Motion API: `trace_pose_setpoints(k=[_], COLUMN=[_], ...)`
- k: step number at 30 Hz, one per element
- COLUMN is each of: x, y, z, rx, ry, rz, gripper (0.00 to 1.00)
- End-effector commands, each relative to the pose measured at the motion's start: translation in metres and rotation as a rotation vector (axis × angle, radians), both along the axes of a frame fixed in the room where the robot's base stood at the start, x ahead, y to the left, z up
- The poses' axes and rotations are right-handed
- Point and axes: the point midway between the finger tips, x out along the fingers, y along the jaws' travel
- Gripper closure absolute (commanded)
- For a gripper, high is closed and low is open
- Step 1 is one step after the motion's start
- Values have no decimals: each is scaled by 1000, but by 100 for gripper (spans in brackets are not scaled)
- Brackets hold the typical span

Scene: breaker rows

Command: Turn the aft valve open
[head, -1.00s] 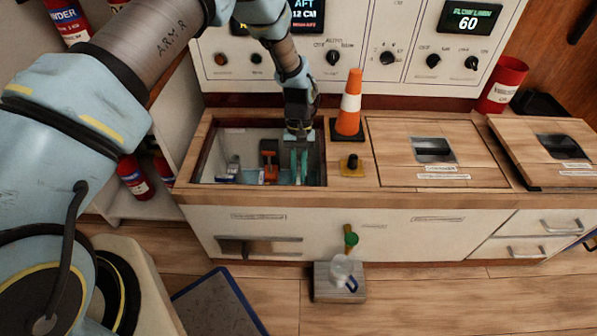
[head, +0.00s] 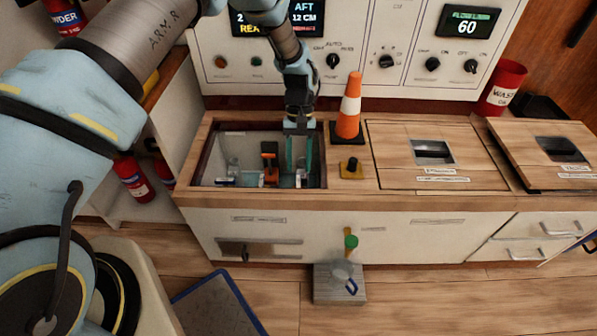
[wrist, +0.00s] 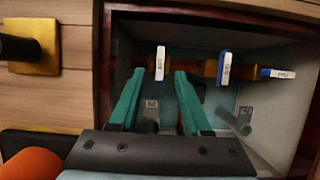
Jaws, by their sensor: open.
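The open bay in the counter (head: 205,150) holds a pipe with tagged valve handles. In the wrist view a white-tagged handle (wrist: 160,63) lies between my fingertips in the picture; whether they touch it I cannot tell. A blue handle with a white tag (wrist: 224,69) and another with a white tag (wrist: 278,73) are to its right. The tag lettering is too small to read surely, so I cannot tell which is the aft valve. My gripper (wrist: 157,76) is open, with teal fingers; in the head view it reaches down into the bay's right side (head: 299,160).
An orange cone (head: 349,108) stands right of the bay, close to my gripper. A black knob on a yellow plate (head: 351,168) is in front of it. Bay walls enclose my fingers. A control panel (head: 300,65) with displays stands behind. Closed wooden lids (head: 400,165) are right.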

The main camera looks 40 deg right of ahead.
Motion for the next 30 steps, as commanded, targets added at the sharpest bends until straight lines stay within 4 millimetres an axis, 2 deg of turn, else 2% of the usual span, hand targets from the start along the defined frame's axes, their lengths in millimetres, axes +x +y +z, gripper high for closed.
trace_pose_setpoints(k=[1,6,12,30], x=[4,13,19,20], y=[-3,-11,-15,-16], z=[12,40,58,61], rx=[-3,-2,0,1], ry=[-2,-1,0,1], rz=[0,0,0,1], gripper=[52,52,52,52])
